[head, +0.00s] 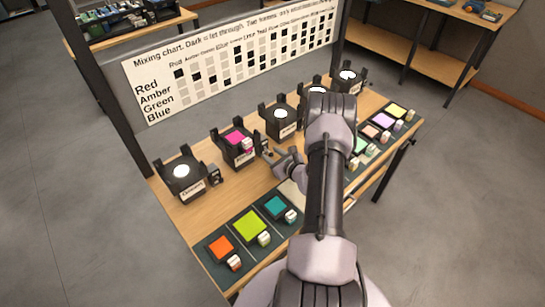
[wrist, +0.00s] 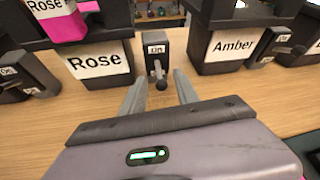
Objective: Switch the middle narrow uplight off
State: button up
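A row of black uplights with bright round tops stands along the table. One, with a pink filter (head: 238,138), is labelled Rose (wrist: 95,62); one right of it (head: 281,115) is labelled Amber (wrist: 233,45). A black switch box (wrist: 151,42) with an "On" label stands between them, beside Rose; it also shows in the head view (head: 263,146). Its lever (wrist: 159,76) sticks out towards my gripper. My gripper (wrist: 159,88) is open, with a finger on either side of the lever knob; contact cannot be told. My arm partly hides another uplight (head: 317,91).
Another uplight (head: 182,176) is at the left, and one (head: 348,77) at the far right. Coloured filters, such as orange (head: 221,246) and lime (head: 250,223), lie in front with small blocks. A mixing chart (head: 230,65) stands behind the row.

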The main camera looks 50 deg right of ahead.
grip_shut()
jog(key=shift+f+t+b, duration=0.3)
jog(key=shift+f+b, duration=0.15)
jog(key=shift+b, duration=1)
jog(key=shift+r+t, duration=0.2)
jog(key=shift+t, duration=0.1)
grip_release()
jog(key=p+v, duration=0.4)
jog(key=v, duration=1.3)
jog(key=shift+s+a+r, duration=0.1)
jog(key=shift+s, duration=0.05)
